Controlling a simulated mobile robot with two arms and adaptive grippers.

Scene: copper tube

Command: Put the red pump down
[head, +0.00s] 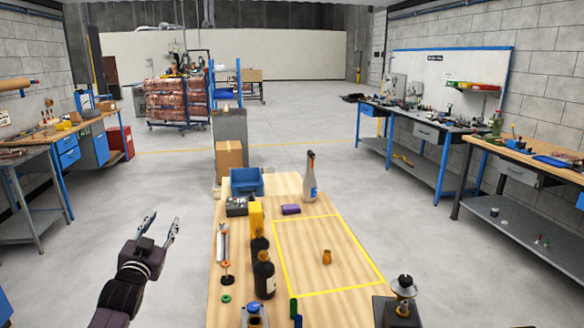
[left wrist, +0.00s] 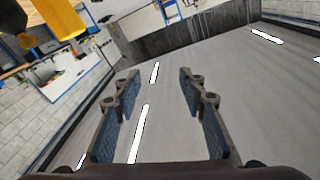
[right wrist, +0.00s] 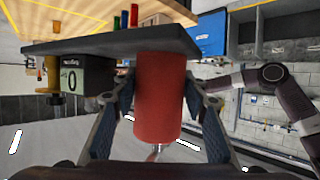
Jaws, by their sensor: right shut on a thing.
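The red pump (right wrist: 160,100) shows in the right wrist view as a red cylinder with a thin metal stem at its lower end. My right gripper (right wrist: 160,88) is shut on it, with one finger on each side. A dark grey slab (right wrist: 85,45) cuts across just above the pump and hides its upper end. I cannot tell whether they touch. I do not see the pump or the right gripper in the head view. My left gripper (head: 162,224) is open and empty, left of the wooden table (head: 300,256). Its spread fingers also show in the left wrist view (left wrist: 158,90).
A yellow outline (head: 351,288) on the table surrounds a small brown pot (head: 326,257). A dark block with a metal-topped device (head: 404,287) is near the front right.

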